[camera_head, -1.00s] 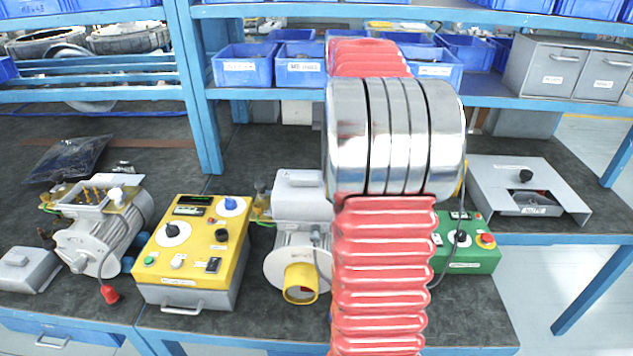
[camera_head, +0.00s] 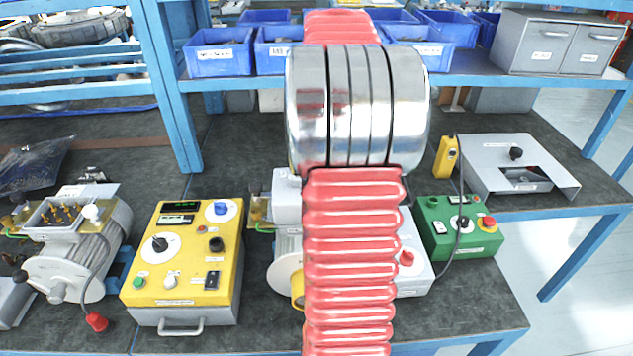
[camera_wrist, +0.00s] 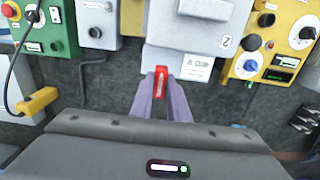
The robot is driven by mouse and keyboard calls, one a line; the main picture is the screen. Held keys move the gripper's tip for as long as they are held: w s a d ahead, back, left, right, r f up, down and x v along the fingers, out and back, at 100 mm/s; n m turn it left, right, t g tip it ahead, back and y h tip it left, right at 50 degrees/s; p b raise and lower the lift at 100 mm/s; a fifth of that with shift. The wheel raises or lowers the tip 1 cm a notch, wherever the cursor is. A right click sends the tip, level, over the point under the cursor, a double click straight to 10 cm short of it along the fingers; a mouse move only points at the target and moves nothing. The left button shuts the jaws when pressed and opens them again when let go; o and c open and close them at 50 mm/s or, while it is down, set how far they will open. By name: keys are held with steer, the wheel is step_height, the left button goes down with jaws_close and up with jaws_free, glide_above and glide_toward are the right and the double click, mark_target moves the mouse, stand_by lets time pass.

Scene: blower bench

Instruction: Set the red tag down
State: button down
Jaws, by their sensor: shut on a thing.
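The small red tag (camera_wrist: 161,78) shows in the wrist view, upright between the tips of my two purple-grey fingers. My gripper (camera_wrist: 161,88) is shut on it. The tag's far end overlaps the grey motor terminal box (camera_wrist: 180,62) in the picture; I cannot tell whether they touch. In the head view my arm hides the gripper and the tag, and covers part of the middle motor (camera_head: 287,205).
The yellow control box (camera_head: 185,260) stands left of the middle motor. A grey box with a red knob (camera_head: 413,270) and the green box (camera_head: 458,228) stand right. A yellow handheld unit (camera_wrist: 37,102) lies with its cable.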

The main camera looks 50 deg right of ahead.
steer(key=shift+w, duration=0.1)
steer(key=shift+a+f, duration=0.1)
steer(key=shift+f, duration=3.05)
steer(key=shift+f, duration=0.1)
steer(key=shift+f, duration=1.75)
steer(key=c, duration=1.7)
jaws_free()
steer(key=shift+f, duration=0.1)
